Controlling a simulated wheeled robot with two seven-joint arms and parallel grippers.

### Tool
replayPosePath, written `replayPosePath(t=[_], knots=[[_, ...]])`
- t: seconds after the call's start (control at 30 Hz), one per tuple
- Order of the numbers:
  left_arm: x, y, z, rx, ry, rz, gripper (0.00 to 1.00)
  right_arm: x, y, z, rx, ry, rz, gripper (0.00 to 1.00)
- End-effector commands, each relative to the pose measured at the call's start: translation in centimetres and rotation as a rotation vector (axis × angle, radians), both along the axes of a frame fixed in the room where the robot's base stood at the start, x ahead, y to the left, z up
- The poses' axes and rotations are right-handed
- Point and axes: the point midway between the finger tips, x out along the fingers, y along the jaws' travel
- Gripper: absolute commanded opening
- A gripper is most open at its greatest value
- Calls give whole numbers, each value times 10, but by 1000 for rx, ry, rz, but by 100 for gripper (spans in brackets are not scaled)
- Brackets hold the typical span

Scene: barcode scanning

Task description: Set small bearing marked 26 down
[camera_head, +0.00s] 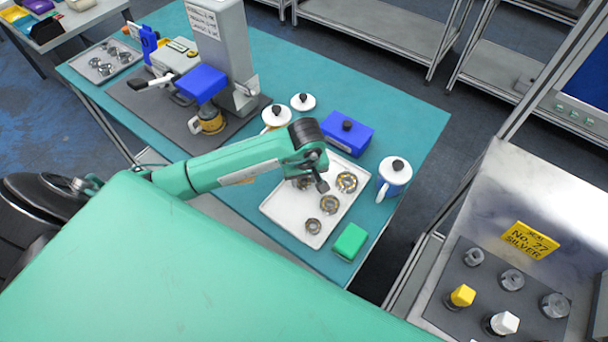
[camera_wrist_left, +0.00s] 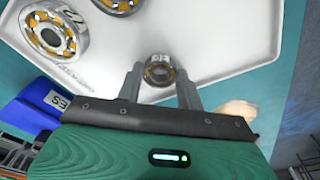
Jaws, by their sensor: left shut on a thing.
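My left gripper (camera_head: 320,184) is over the white tray (camera_head: 272,208) on the teal table. In the left wrist view my left gripper (camera_wrist_left: 160,84) is shut on a small bearing (camera_wrist_left: 160,68), with a finger on each side of it. The bearing has a dark ring and a tan middle; I cannot read its number. The tray also shows around it in the left wrist view (camera_wrist_left: 215,50). I cannot tell whether the held bearing touches the tray. Other bearings lie in the tray, including a larger one (camera_head: 347,182) and smaller ones (camera_head: 330,204) (camera_head: 313,226). My right gripper is not in view.
A blue box (camera_head: 346,133) and a lidded mug (camera_head: 393,176) stand beside the tray, with a green box (camera_head: 350,242) near its front corner. A grey machine (camera_head: 222,45) stands behind. The table's right far end is clear.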

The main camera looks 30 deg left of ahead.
Motion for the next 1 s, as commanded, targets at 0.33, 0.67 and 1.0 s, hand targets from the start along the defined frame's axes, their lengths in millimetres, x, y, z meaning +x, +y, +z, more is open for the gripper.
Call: replayPosePath(t=[0.33, 0.67, 1.0], knots=[[1, 0, -3, 0, -1, 0, 41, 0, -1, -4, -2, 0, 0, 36], [0, 0, -2, -1, -1, 0, 59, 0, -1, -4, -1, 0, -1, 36], [-1, -2, 26, 1, -6, -2, 59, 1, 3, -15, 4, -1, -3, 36]])
